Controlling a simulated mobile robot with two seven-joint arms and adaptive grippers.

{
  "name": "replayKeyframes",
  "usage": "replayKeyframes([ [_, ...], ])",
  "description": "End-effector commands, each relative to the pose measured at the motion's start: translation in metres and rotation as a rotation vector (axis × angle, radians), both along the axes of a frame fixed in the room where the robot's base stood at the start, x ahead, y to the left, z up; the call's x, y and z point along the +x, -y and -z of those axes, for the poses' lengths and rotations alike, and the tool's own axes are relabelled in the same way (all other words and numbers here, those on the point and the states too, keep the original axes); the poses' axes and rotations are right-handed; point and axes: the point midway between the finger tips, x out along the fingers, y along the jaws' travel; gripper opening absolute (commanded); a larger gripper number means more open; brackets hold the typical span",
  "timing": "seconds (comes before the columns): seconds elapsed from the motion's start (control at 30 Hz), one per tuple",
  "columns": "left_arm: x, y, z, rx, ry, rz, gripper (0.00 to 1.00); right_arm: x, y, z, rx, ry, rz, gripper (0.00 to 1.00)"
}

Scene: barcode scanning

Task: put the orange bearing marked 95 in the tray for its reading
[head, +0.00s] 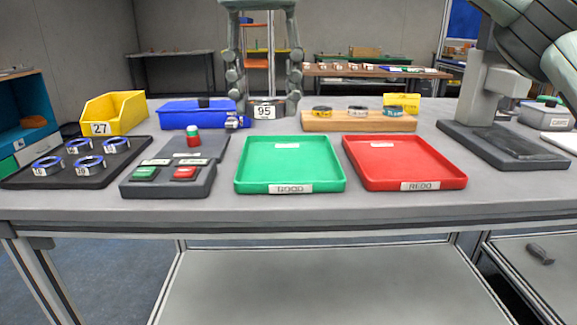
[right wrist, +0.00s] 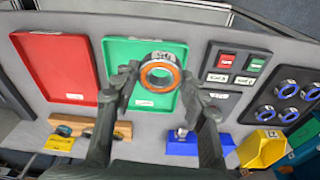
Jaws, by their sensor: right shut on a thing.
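The bearing (head: 264,112) shows a white label reading 95 in the head view. In the right wrist view the bearing (right wrist: 160,73) is a metal ring with an orange inner band. My right gripper (head: 266,106) is shut on it, a finger on each side, and holds it above the table, beyond the green tray's far edge in the head view. The green tray (head: 290,178), marked GOOD, is empty apart from a white label. The red tray (head: 405,168), marked REDO, likewise holds only a label. My left gripper is not in view.
A button box (head: 168,184) with green and red buttons stands left of the green tray. A black tray (head: 70,178) of several blue-ringed bearings, a yellow bin (head: 114,112) marked 27 and a blue box (head: 190,112) are at left. A wooden rack (head: 350,124) of rings stands behind the trays.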

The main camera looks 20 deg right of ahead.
Motion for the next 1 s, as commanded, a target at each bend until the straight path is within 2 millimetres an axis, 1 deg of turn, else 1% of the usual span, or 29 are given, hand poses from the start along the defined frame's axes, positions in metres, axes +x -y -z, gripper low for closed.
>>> replayKeyframes([
  [0.03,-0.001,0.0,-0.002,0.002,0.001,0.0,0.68,-0.006,0.005,0.004,-0.008,0.028,-0.096,0.05],
  [0.1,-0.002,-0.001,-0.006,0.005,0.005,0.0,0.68,-0.011,0.009,0.006,-0.015,0.06,-0.205,0.05],
  [0.2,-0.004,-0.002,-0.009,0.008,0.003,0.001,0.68,-0.013,0.013,0.008,-0.019,0.085,-0.293,0.05],
  [0.27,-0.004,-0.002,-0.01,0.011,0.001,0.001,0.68,-0.009,0.015,0.011,-0.02,0.092,-0.315,0.05],
  [0.37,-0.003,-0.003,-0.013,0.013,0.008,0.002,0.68,0.006,0.023,0.023,-0.019,0.09,-0.319,0.05],
  [0.47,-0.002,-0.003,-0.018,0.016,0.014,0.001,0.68,0.027,0.032,0.037,-0.017,0.09,-0.317,0.05],
  [0.53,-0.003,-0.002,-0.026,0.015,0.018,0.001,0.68,0.042,0.039,0.044,-0.018,0.091,-0.315,0.05],
  [0.6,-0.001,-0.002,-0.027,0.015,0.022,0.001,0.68,0.056,0.045,0.053,-0.02,0.091,-0.316,0.05],
  [0.7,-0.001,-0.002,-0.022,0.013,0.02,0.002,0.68,0.073,0.053,0.064,-0.021,0.093,-0.316,0.05],
  [0.83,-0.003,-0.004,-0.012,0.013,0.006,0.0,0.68,0.087,0.058,0.073,-0.019,0.094,-0.318,0.05],
  [1.0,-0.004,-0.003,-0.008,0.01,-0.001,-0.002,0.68,0.091,0.061,0.082,-0.021,0.094,-0.319,0.05],
])
